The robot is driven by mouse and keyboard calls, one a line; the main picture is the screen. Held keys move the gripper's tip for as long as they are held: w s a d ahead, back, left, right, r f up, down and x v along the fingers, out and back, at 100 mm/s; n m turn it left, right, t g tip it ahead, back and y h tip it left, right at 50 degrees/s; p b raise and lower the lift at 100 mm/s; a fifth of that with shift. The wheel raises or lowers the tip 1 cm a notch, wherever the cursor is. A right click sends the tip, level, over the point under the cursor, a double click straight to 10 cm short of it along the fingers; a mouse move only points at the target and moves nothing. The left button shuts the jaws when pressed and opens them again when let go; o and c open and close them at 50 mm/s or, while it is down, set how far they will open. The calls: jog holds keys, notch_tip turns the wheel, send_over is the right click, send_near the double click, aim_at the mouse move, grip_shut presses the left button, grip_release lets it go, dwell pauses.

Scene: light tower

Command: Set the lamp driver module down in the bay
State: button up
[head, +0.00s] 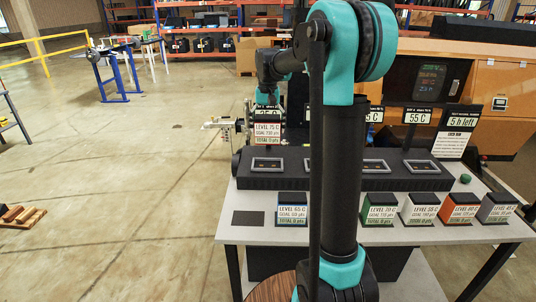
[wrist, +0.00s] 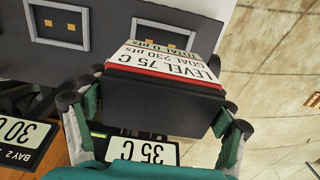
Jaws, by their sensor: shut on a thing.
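The lamp driver module (head: 267,132) is a block with a white and red label reading LEVEL 75 C. It also shows in the wrist view (wrist: 165,75), dark on its near side. My gripper (wrist: 155,112) is shut on it, with one finger at each side. In the head view the module is held above the left part of a black console (head: 345,183). The leftmost bay (head: 267,164), a framed recess, lies below the module. Other bays (head: 424,167) run to the right; my arm hides part of the row. I cannot tell the gap between module and console.
Several other labelled modules (head: 378,208) stand along the front of the white table (head: 440,235). A dark square (head: 248,218) at front left is bare. Bay signs, one reading 55 C (head: 417,116), stand behind the console. Open floor lies to the left.

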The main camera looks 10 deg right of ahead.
notch_tip(320, 180, down, 11)
jog(key=shift+r, duration=0.1)
dwell(0.4)
jog(key=o, duration=1.6)
notch_tip(320, 180, up, 12)
jog(key=shift+r, duration=0.1)
